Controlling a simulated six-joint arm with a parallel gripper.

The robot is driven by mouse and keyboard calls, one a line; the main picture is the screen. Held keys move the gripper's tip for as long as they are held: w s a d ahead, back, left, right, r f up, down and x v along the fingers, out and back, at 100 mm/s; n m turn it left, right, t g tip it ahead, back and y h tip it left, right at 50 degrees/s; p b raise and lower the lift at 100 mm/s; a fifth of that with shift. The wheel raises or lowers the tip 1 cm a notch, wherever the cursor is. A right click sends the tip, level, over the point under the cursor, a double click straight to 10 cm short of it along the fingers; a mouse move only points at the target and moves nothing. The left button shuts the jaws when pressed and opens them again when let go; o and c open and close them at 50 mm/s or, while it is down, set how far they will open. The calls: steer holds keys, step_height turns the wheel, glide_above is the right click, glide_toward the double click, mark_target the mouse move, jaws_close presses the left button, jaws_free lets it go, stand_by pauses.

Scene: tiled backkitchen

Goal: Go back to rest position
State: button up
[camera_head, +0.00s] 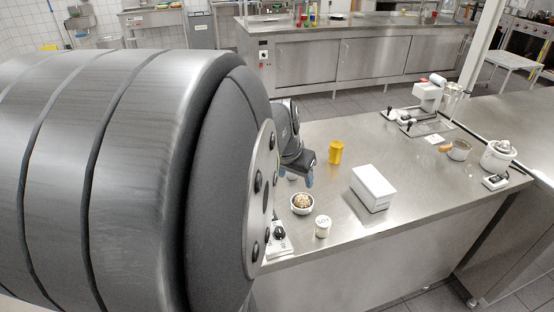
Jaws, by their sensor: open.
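My gripper (309,181) shows small near the middle of the head view. It hangs above the steel table (330,220), close to its left part. It is open, and I see nothing held in it. My own large arm link covers the left half of the view and hides part of the table. A white bowl (302,209) with brown and pale contents stands just below my gripper. A yellow cup (336,152) stands to the right of my gripper.
A white box (373,188) and a small white jar (323,226) stand near the bowl. A scale (279,240) lies at the table's near edge. A white machine (428,98), a small pot (459,150) and a white canister (498,154) stand farther right. The table's middle right is clear.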

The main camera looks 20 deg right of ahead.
mark_target(302, 199)
stand_by(0.3)
steer(key=x, duration=1.2)
steer(key=shift+f, duration=0.55)
steer(key=shift+w+r, duration=0.1)
steer(key=shift+r, duration=0.15)
